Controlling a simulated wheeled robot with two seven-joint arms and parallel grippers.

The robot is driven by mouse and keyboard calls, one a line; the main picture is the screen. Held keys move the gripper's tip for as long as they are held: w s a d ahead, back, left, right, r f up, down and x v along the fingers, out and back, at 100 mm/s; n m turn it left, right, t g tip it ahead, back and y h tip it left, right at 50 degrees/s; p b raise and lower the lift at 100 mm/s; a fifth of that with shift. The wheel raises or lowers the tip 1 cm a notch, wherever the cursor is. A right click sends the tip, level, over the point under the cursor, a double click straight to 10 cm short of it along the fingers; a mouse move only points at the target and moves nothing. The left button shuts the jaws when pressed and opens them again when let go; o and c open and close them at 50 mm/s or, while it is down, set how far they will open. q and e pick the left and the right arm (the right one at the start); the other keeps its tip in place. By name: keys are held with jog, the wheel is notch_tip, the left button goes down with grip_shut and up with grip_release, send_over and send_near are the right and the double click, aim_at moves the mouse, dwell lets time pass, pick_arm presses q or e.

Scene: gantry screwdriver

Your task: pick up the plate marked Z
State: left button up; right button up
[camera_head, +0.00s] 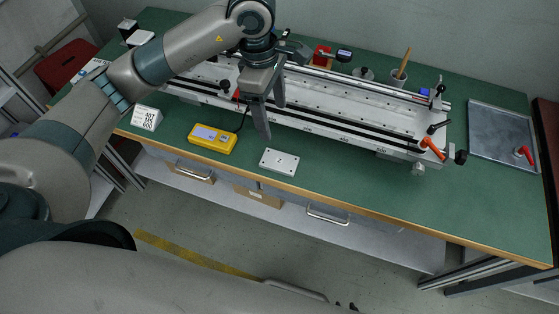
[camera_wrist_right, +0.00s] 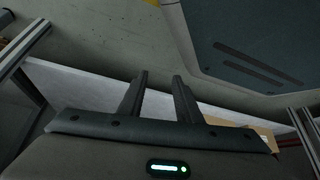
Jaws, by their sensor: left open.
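A small pale plate (camera_head: 279,162) lies flat near the front edge of the green bench in the head view. It has a small dark mark in its middle, too small to read surely, and dots near its ends. My left gripper (camera_head: 271,118) is above the bench, behind the plate in the picture, with its fingers pointing down. Its fingers are apart, with nothing between them. My right gripper (camera_wrist_right: 160,78) shows only in the right wrist view. Its two fingers are apart and empty, with floor and a pale surface beyond; the plate is not in that view.
A yellow device (camera_head: 212,138) lies left of the plate, with a white marked block (camera_head: 146,118) further left. A long rail fixture (camera_head: 330,106) with red-orange levers runs behind. A metal tray (camera_head: 500,135) lies at right.

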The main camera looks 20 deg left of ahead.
pick_arm(q)
jog(key=shift+f, duration=0.1)
jog(key=p, duration=0.3)
send_over(279, 161)
notch_tip(279, 161, down, 12)
pick_arm(e)
jog(key=s+d+f+g, duration=0.1)
jog(key=s+d, duration=0.1)
jog(key=s, duration=0.3)
jog(key=s+d+f+g+h, duration=0.1)
jog(key=s+d+g, duration=0.1)
jog(key=s, duration=0.4)
jog(key=shift+d+f, duration=0.15)
jog(key=shift+d, duration=0.15)
jog(key=shift+s, duration=0.1)
